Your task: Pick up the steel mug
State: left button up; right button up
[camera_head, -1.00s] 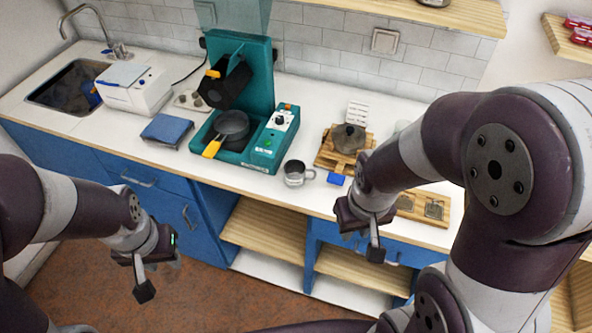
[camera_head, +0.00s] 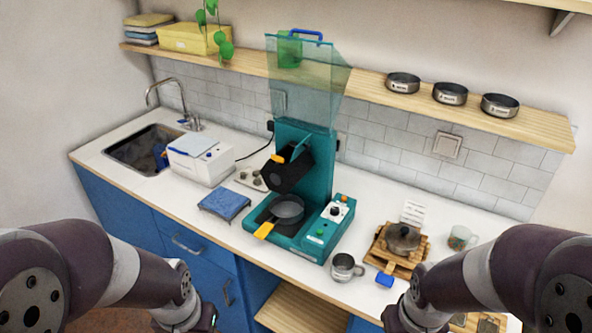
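The steel mug (camera_head: 343,268) stands upright on the white counter, near its front edge, in the head view. Its handle points right, and nothing touches it. My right gripper (camera_head: 402,320) is at the bottom edge, to the right of and below the mug in the picture. My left gripper (camera_head: 207,322) is at the bottom edge, well to the left of the mug. The fingers of both grippers are cut off by the frame, so I cannot see their opening.
A teal machine (camera_head: 305,240) with a pan (camera_head: 286,209) stands left of the mug. A pale cup (camera_head: 461,237) stands farther right.

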aim_at(343, 264)
jog(key=z, duration=0.4)
jog(key=i+j+z, duration=0.45)
jog(key=z, duration=0.15)
jog(key=i+j+z, duration=0.15)
jog(key=j+z, duration=0.15)
jog(key=j, duration=0.15)
jog(key=i+j+z, duration=0.1)
jog(key=j+z, duration=0.2)
jog(key=j, duration=0.1)
